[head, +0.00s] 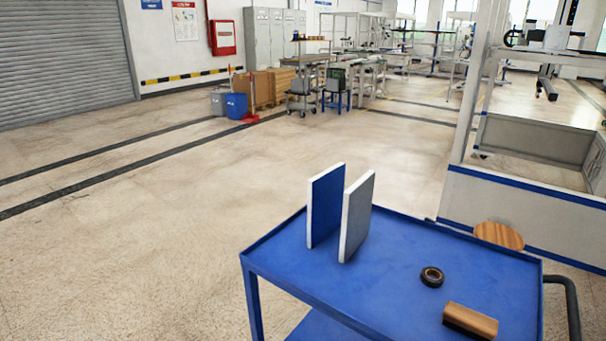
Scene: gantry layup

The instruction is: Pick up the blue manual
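The blue manual (325,207) stands upright on the blue cart top (400,285), near its far left corner. Neither of my grippers shows in the head view.
On the cart lie a dark ring-shaped roll (432,277) and a wooden block with a dark underside (470,321). A dark handle (569,295) is at the cart's right end. A white and blue barrier (520,205) stands behind. Open floor (150,240) lies left.

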